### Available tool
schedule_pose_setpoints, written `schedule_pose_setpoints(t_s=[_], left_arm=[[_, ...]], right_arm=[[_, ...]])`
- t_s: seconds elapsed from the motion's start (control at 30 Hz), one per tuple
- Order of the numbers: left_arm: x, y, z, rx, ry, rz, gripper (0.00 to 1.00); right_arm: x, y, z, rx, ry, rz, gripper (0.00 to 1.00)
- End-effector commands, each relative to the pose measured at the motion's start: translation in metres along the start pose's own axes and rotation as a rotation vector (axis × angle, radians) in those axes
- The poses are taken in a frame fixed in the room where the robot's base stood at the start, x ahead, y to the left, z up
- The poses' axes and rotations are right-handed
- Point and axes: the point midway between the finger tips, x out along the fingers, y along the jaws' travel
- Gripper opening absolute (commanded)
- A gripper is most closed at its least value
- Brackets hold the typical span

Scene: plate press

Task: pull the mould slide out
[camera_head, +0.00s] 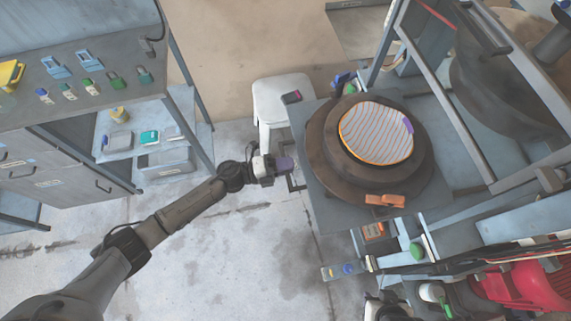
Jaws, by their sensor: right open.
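The mould slide seems to be the flat grey-blue plate (322,190) carrying a round brown mould (329,150). On the mould lies a striped disc (377,133) with an orange rim and a purple mark at its right. An orange handle-like piece (385,200) sits at the mould's near edge. My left gripper (285,166) is left of the slide plate, apart from the mould. My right gripper (388,306) is open at the bottom edge, partly cut off.
A white stool (283,95) stands behind the slide's left corner. A metal bench (80,100) with small coloured items is at the left. The press frame (450,110) and a red motor (525,288) are at the right. The floor between bench and press is clear.

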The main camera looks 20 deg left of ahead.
Motion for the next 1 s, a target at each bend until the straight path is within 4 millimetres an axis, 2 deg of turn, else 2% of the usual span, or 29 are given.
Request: schedule_pose_setpoints(t_s=[0.37,0.47,0.8,1.0], left_arm=[[-0.005,0.001,0.0,-0.001,-0.001,0.002,0.26],[-0.018,0.001,0.0,-0.001,-0.001,0.004,0.26],[-0.084,0.001,0.0,-0.002,0.0,0.003,0.26],[-0.115,0.001,0.0,-0.001,-0.001,0.002,0.26]], right_arm=[[0.0,0.0,0.0,-0.001,0.0,0.001,0.45],[-0.001,0.0,0.0,-0.001,0.0,0.001,0.45],[-0.003,0.001,-0.001,-0.002,0.0,0.001,0.45],[-0.003,0.001,-0.001,-0.001,0.0,0.001,0.45]])
